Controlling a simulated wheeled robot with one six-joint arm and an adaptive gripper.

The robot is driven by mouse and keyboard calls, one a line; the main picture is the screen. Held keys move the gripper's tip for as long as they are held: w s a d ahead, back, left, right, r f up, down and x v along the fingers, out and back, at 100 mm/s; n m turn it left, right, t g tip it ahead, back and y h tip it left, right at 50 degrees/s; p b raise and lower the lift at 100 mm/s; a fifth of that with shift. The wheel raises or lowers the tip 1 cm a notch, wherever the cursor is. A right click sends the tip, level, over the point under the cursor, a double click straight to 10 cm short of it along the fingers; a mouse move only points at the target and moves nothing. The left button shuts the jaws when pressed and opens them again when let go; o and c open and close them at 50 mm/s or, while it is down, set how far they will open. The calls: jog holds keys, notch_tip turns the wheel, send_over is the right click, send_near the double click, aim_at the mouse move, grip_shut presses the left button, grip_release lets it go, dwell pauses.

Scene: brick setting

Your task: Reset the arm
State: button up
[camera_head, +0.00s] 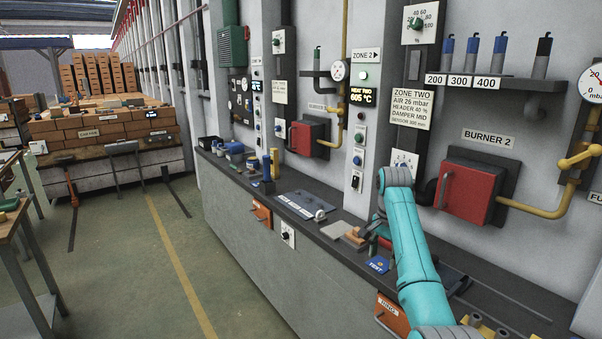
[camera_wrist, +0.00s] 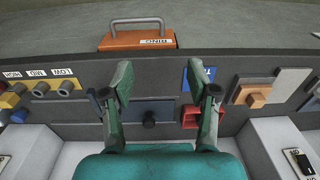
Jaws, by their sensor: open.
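My teal arm (camera_head: 408,235) reaches over the grey ledge in front of the red Burner 2 door. My gripper (camera_wrist: 160,80) shows in the wrist view with its two dark green fingers wide apart and nothing between them. A dark plate with a black knob (camera_wrist: 149,122) lies in view below the gap between the fingers. A red bracket-like piece (camera_wrist: 205,117) shows beside and partly behind the right finger. In the head view the gripper is largely hidden by the arm, so its gap above the ledge cannot be told.
The ledge carries a blue card (camera_head: 377,265), a tan block on a grey plate (camera_wrist: 257,95) and several pegs marked LOW, MID and HIGH (camera_wrist: 62,88). An orange drawer (camera_wrist: 137,40) is on the ledge's front. Red Burner 2 door (camera_head: 468,190) and yellow pipe (camera_head: 548,207) stand close behind the arm.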

jog(key=s+a+f+n+t, duration=0.15)
jog(key=s+f, duration=0.25)
jog(key=f, duration=1)
jog(key=s+f+n+t, duration=0.1)
jog(key=s+f+t, duration=0.15)
jog(key=f, duration=1.15)
jog(key=s+a+f+n+t, duration=0.1)
jog(key=s+f+t, duration=0.1)
jog(key=s+f, duration=0.7)
jog(key=s+f+n+t, duration=0.15)
jog(key=s+f, duration=0.45)
jog(key=s, duration=0.7)
jog(key=s+a+r+n+t, duration=0.1)
jog(key=s+r, duration=0.2)
jog(key=s, duration=0.8)
jog(key=s+r+n+t, duration=0.2)
jog(key=s+r, duration=0.1)
jog(key=s, duration=0.8)
jog(key=s+r+n+t, duration=0.1)
jog(key=s+r+t, duration=0.1)
jog(key=s+r, duration=0.6)
jog(key=s+r+n+t, duration=0.1)
jog(key=s+r+t, duration=0.1)
jog(key=s+r, duration=0.7)
notch_tip(320, 180, up, 6)
jog(key=shift+s+a+r+n, duration=0.1)
jog(key=shift+s+a+n, duration=0.2)
jog(key=shift+a, duration=0.1)
